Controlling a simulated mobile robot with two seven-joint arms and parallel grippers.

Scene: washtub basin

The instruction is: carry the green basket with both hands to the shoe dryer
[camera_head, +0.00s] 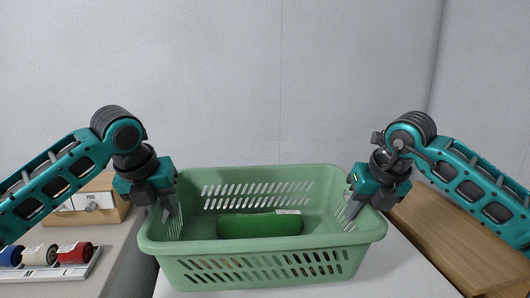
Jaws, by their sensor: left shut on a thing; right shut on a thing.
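The green basket (262,245) is in the middle of the head view, upright, with slotted walls. A dark green rounded object (259,226) with a pale label lies inside it. My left gripper (168,208) is shut on the basket's left side wall. My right gripper (350,212) is shut on the basket's right side wall. The fingertips reach down inside the basket at both ends. I cannot make out a shoe dryer in this view.
A white surface (395,275) lies under or behind the basket. A wooden bench or shelf (440,240) stands at the right. At the left, a counter holds a wooden box (112,205) and a white tray with blue, cream and red rolls (75,253). A grey wall (250,80) closes the back.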

